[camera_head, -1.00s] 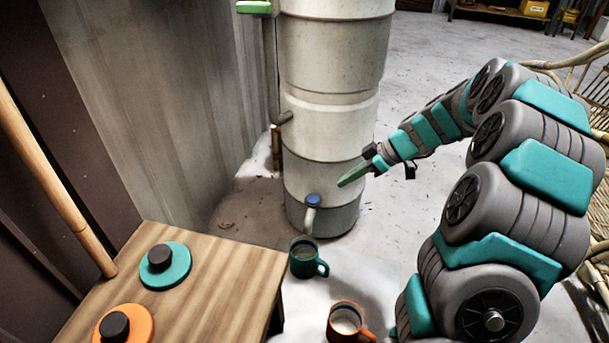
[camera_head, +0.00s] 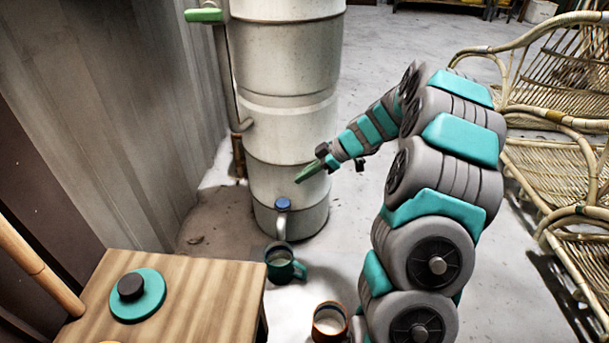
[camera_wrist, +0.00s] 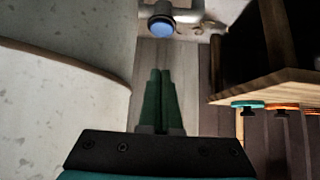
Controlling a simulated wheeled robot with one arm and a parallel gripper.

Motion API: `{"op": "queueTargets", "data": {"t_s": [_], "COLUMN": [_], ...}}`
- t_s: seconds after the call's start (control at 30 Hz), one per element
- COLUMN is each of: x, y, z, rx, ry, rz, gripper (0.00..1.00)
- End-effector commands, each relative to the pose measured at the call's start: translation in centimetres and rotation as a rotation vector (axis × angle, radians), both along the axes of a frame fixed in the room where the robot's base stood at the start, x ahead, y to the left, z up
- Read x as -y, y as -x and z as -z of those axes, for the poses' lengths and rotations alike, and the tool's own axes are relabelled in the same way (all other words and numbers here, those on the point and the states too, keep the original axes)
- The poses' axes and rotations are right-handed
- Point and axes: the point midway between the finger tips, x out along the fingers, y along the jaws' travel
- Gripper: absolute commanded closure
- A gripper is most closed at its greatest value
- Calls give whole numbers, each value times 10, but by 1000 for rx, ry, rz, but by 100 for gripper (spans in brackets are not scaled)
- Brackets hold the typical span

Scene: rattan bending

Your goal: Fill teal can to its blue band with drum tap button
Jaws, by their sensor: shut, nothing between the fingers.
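The teal can (camera_head: 284,266) stands on the floor below the spout of the tall pale drum (camera_head: 290,130). Some light content shows inside it, but I cannot make out its blue band or the level against it. The tap (camera_head: 281,224) has a round blue button (camera_head: 282,204) on top, also seen in the wrist view (camera_wrist: 161,27). My gripper (camera_head: 298,180) is shut and empty, its green fingers just above and right of the button in the head view. In the wrist view the fingertips (camera_wrist: 160,72) point toward the button, with a gap between.
An orange can (camera_head: 329,322) with pale content stands on the floor nearer me. A wooden table (camera_head: 205,290) at left bears a teal lid with a dark knob (camera_head: 137,293). Rattan chairs (camera_head: 555,180) stand at right. A green-handled pipe (camera_head: 204,16) runs beside the drum.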

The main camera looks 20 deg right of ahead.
Motion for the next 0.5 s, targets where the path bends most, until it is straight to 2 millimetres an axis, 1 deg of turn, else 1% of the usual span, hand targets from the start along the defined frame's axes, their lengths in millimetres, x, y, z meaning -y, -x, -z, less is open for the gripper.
{"op": "queueTargets", "data": {"t_s": [0.03, 0.33, 0.4, 0.5], "x": [-7, -46, -43, -43], "y": [-2, -19, -18, -18], "z": [9, 51, 64, 75], "rx": [-5, -6, -8, -6], "ry": [0, 4, 4, 6], "rz": [-3, -1, 1, 2], "gripper": [100, 100, 100, 100]}}
